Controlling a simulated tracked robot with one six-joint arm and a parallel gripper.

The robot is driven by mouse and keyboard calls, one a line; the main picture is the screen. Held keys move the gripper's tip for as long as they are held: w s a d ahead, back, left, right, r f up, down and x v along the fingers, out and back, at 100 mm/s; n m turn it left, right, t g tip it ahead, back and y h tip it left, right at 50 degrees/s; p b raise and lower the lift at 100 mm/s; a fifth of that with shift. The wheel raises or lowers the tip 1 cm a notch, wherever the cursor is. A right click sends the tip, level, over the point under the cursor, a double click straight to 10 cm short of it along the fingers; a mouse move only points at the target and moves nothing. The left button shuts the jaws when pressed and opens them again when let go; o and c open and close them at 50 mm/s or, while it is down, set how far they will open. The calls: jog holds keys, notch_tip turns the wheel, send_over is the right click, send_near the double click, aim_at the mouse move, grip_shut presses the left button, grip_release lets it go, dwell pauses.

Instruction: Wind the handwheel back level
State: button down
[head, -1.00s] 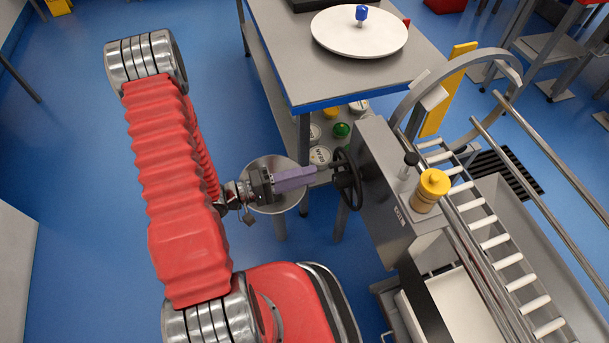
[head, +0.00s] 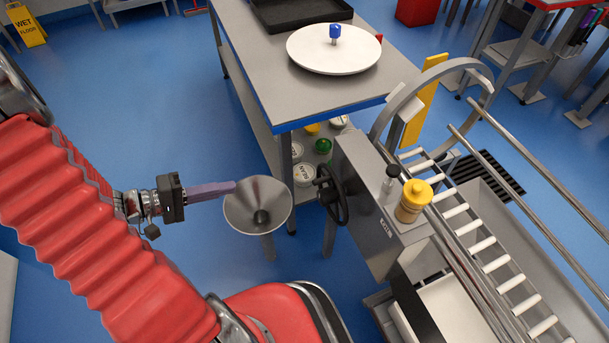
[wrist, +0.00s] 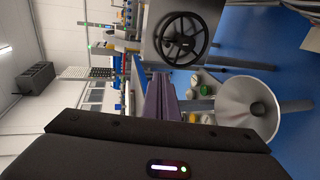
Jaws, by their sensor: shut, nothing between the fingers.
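The black handwheel (head: 331,193) is mounted on the side of the grey metal housing (head: 367,205) of the roller carrier. In the wrist view the handwheel (wrist: 181,38) faces me, with its spokes and rim in full view. My gripper (head: 235,186) is to the left of the handwheel in the head view, apart from it, with its purple fingers together and nothing between them. In the wrist view the fingers (wrist: 160,76) point into the scene below and left of the wheel. The roller track (head: 475,235) runs off to the right of the housing.
A metal funnel (head: 258,212) on a stand is close beside my fingertips. A grey table (head: 270,75) with a white turntable (head: 333,58) stands behind. A yellow-capped jar (head: 412,203) sits on the housing. Blue floor (head: 140,110) is open at the left.

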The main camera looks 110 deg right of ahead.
jog(key=w+a+r+n+t+h, duration=0.1)
jog(key=w+a+r+n+t, duration=0.25)
jog(key=w, duration=0.55)
jog(key=w+a+r+n+t+h, duration=0.15)
jog(key=w+a+t, duration=0.3)
jog(key=w, duration=0.45)
jog(key=w+a+r+n+t+h, duration=0.1)
jog(key=w+a+r+n+t, duration=0.3)
jog(key=w, duration=0.5)
jog(key=w+a+r+n+t+y, duration=0.1)
jog(key=w+a+r+n+t, duration=0.1)
jog(key=a, duration=0.5)
jog(key=w+a+r+n+t+y, duration=0.1)
jog(key=w+a+r+n+t, duration=0.2)
jog(key=a, duration=0.5)
jog(key=w+a+r+n+t+y, duration=0.2)
jog(key=w+a+r, duration=0.3)
jog(key=a, duration=0.3)
jog(key=shift+a+n+t, duration=0.25)
jog(key=shift+n+t, duration=0.45)
jog(key=shift+n, duration=0.1)
